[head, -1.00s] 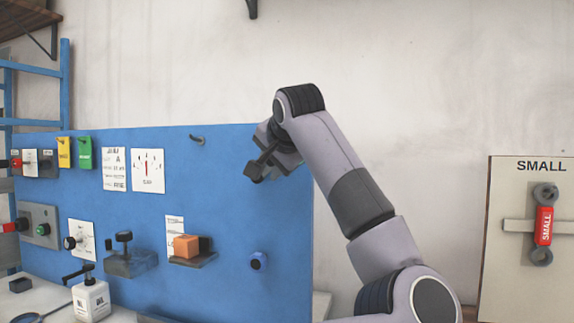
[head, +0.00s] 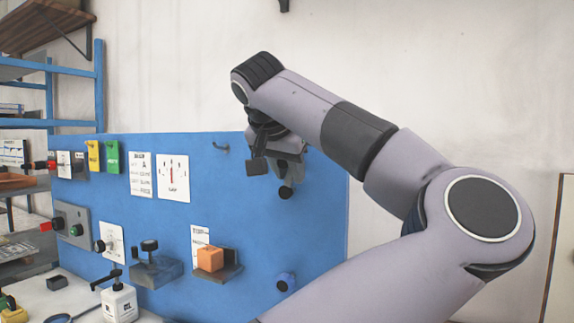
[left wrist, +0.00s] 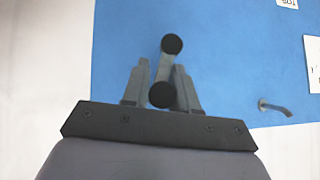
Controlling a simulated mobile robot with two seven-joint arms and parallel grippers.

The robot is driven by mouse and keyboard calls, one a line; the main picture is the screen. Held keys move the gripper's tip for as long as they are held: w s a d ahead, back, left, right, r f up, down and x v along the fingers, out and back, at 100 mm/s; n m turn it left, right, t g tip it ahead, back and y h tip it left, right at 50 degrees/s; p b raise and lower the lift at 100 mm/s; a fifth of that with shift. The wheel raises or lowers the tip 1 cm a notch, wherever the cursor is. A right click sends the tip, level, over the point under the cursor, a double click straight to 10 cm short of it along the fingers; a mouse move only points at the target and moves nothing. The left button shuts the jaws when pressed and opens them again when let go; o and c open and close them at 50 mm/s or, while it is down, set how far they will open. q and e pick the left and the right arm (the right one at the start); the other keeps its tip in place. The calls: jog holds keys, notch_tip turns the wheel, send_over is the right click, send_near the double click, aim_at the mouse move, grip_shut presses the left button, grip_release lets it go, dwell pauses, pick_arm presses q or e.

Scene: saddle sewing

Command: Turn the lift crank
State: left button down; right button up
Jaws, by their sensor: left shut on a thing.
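The lift crank shows in the left wrist view as a grey bar with two round black ends (left wrist: 172,43), in front of the blue panel. My left gripper (left wrist: 162,72) has its two grey fingers on either side of the crank, shut on it near the lower black end. In the head view, my left gripper (head: 287,176) is at the upper right part of the panel, and a dark round end of the crank (head: 285,192) shows just below it. The rest of the crank is hidden there by my gripper and wrist. My right gripper is not in view.
The blue panel (head: 330,215) carries a hook (head: 220,147), yellow (head: 93,156) and green tags (head: 113,157), a gauge card (head: 173,178), an orange block on a small shelf (head: 210,259) and a blue knob (head: 286,282). A white box with a crank (head: 119,303) stands below.

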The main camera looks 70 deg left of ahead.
pick_arm(q)
jog(key=shift+f+h, duration=0.15)
jog(key=shift+h, duration=0.15)
jog(key=c, duration=1)
grip_release()
jog(key=shift+w, duration=0.1)
jog(key=shift+o, duration=0.2)
jog(key=shift+d, duration=0.1)
jog(key=shift+r, duration=0.25)
jog(key=v, duration=0.7)
jog(key=shift+f, duration=0.15)
